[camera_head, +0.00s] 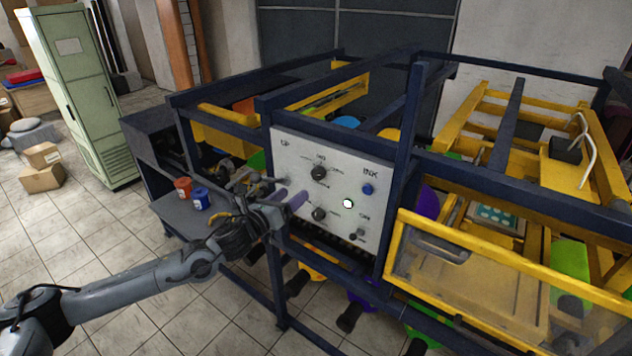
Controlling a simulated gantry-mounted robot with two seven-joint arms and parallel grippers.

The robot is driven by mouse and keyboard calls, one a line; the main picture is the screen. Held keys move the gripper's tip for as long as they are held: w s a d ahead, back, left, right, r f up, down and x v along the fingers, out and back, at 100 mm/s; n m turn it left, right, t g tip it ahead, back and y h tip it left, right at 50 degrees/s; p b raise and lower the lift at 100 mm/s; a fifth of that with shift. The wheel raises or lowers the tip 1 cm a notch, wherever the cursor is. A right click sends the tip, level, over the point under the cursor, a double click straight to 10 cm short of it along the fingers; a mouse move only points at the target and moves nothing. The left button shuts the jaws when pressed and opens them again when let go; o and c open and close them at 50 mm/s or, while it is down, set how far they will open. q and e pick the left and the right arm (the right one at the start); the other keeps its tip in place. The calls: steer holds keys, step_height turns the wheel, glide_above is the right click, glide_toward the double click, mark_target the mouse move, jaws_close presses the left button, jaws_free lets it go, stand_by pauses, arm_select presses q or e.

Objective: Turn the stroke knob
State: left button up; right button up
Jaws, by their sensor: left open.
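The white control panel (345,236) on the machine's front carries two black knobs, an upper one (319,173) and a lower one (319,214). The small labels are too blurred to tell which is the stroke knob. My left gripper (290,196) is open at the panel's left side. Its purple-grey fingertips are just left of the lower knob. I see nothing between them, and cannot tell whether they touch the panel. The arm and gripper cover the panel's lower left edge. My right gripper is out of view.
The panel also bears a lit white button (348,203), a blue button (367,189) and a small dark control (360,233). A red cup (183,187) and a blue cup (201,198) stand on the shelf to the left. Dark blue posts (402,160) and a yellow-framed guard (480,275) flank the right.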

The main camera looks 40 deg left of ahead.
mark_target(316, 176)
arm_select(q)
steer(key=w+p, duration=0.2)
steer(key=w, duration=0.6)
steer(key=shift+w+a+r, duration=0.1)
steer(key=shift+w+r, duration=0.05)
steer(key=shift+w, duration=1.1)
steer(key=shift+c, duration=0.4)
steer(key=c, duration=1)
